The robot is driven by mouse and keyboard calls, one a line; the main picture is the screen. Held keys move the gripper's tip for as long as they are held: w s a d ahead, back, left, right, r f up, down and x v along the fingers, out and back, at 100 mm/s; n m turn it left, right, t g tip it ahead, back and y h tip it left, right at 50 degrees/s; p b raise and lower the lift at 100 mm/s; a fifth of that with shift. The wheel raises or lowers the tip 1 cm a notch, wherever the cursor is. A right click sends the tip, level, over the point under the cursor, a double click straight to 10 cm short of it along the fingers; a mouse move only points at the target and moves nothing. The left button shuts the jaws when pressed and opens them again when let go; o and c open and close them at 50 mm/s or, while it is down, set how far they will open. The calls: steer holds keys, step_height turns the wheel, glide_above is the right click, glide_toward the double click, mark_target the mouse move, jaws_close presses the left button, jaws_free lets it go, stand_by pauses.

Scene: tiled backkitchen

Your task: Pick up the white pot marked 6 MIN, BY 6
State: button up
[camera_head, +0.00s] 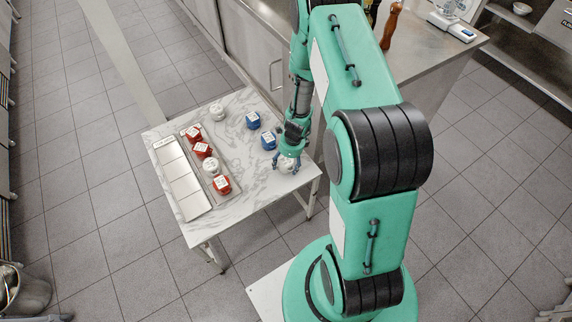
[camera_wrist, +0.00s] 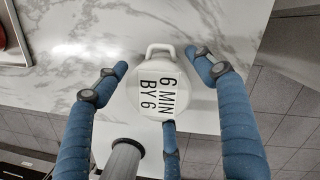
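The white pot marked 6 MIN, BY 6 (camera_wrist: 150,76) sits upright on the marble table below my gripper in the wrist view, its label readable and its handle toward the top of the picture. My gripper (camera_wrist: 157,84) is open, with blue fingers spread around the pot. A gap shows between the left finger and the pot; whether the right or lower finger touches it I cannot tell. In the head view my gripper (camera_head: 287,160) is low over this pot (camera_head: 286,167) near the table's right corner, and its fingers partly hide it.
Two blue pots (camera_head: 253,120) (camera_head: 268,141) stand just left of my gripper. A white pot (camera_head: 217,112) stands farther back. A tray (camera_head: 208,187) holds red pots (camera_head: 202,150) and a white pot (camera_head: 210,167). A pale sectioned panel (camera_head: 180,180) lies beside it. The front of the table is clear.

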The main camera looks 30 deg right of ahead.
mark_target(286, 161)
steer(key=c, duration=1)
steer(key=shift+r, duration=0.15)
steer(key=shift+r+p, duration=1.05)
steer(key=shift+r, duration=0.8)
steer(key=shift+s+a+f, duration=0.1)
steer(key=shift+s+f, duration=0.05)
steer(key=shift+s, duration=0.2)
steer(key=s+a, duration=0.1)
steer(key=s, duration=0.3)
steer(key=s+a+r, duration=0.1)
steer(key=s+a, duration=0.1)
steer(key=s, duration=0.3)
steer(key=s+a, duration=0.1)
steer(key=s, duration=0.4)
steer(key=shift+s+a+r+b, duration=0.15)
steer(key=shift+s+a+b, duration=0.1)
steer(key=shift+b, duration=0.15)
